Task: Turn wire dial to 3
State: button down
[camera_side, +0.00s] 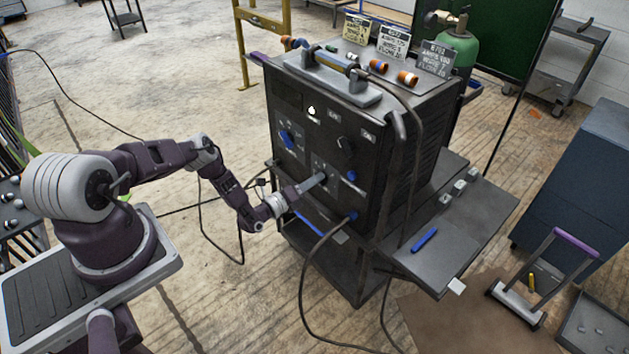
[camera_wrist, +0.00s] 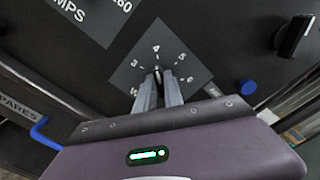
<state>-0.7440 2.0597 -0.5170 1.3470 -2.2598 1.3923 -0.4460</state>
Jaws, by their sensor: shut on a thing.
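The wire dial's grey plate (camera_wrist: 140,60) sits on the black front panel of the machine in the wrist view, with white numbers around its centre; 3, 4, 5 and 6 are readable. My gripper (camera_wrist: 166,75) reaches the plate's centre and is shut on the small dial knob (camera_wrist: 157,69). The fingers hide most of the knob and the lower part of the plate. A small light mark shows near the fingertips, close to the 4 side, but I cannot tell the exact setting. In the side view my gripper (camera_side: 322,179) meets the lower middle of the panel.
The black welding machine (camera_side: 385,170) carries a blue switch (camera_side: 286,138) and a black knob (camera_side: 345,148) near the dial. A cable (camera_side: 305,275) hangs in front. Cards (camera_side: 394,42) stand on top. A side shelf (camera_side: 455,235) holds a blue marker-like object (camera_side: 424,240).

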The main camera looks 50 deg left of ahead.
jog(key=n, duration=0.8)
jog(key=shift+f, duration=0.2)
jog(key=shift+n, duration=0.5)
jog(key=c, duration=1.5)
grip_release()
jog(key=shift+o, duration=0.2)
jog(key=shift+s, duration=0.15)
jog(key=s, duration=0.7)
